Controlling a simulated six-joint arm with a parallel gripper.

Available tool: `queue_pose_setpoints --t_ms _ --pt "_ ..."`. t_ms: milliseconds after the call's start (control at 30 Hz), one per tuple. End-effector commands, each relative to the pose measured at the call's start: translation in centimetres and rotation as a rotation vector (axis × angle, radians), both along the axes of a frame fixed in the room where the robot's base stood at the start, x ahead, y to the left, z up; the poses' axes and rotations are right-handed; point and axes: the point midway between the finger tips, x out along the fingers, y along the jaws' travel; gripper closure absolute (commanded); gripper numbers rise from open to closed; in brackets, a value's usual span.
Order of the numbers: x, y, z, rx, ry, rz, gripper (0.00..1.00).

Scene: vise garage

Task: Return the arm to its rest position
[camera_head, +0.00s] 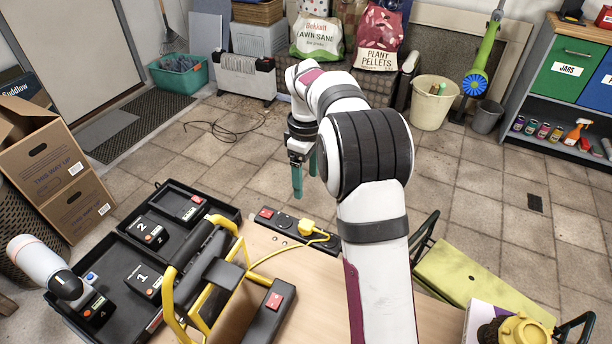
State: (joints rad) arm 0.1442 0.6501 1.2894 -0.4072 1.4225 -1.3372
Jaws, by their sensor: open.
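My gripper (304,176) hangs fingers-down from my white arm, above the far edge of the wooden workbench (270,240). Its teal fingers point down, apart, and I see nothing between them. My forearm partly covers the right finger. The arm is bent, with the elbow high at the middle of the view. No contact between the gripper and any object shows.
Below the gripper lies a black power strip (290,228) with a yellow plug (308,228). A yellow-framed black tool (205,275) stands at the front left. Black trays (120,260) hold numbered blocks. A yellow-green board (480,285) is at right. Tiled floor is open beyond.

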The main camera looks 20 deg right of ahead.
Motion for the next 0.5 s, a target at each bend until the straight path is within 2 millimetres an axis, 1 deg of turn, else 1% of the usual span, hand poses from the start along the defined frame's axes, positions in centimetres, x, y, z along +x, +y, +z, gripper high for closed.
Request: queue_pose_setpoints --t_ms 367,433,467,500 --pt "-0.1 0.1 0.1 0.001 -0.001 -0.004 0.21" --pt "-1.4 0.7 1.3 0.009 -0.003 -0.058 0.21" --pt "-2.5 1.3 2.2 0.015 -0.004 -0.107 0.21" --pt "-4.8 2.3 3.7 0.026 -0.003 -0.196 0.21"
